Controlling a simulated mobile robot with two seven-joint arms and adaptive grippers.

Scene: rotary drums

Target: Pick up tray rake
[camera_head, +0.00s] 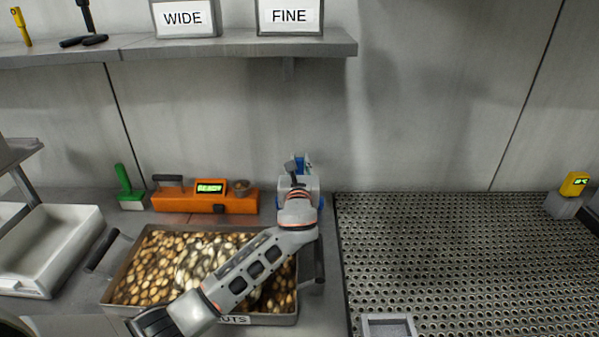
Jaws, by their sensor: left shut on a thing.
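My left arm reaches in from the lower left across a tray of nuts. My left gripper (298,168) is at the back of the counter, near the wall, and is shut on a blue thing (306,161). This appears to be the tray rake. The gripper and wrist hide most of it, so its head and full shape cannot be made out. My right gripper is not in view.
The metal nut tray (130,247) has dark side handles. A white bin (48,262) is at left, a perforated surface (440,255) at right. A shelf (230,47) overhangs the back.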

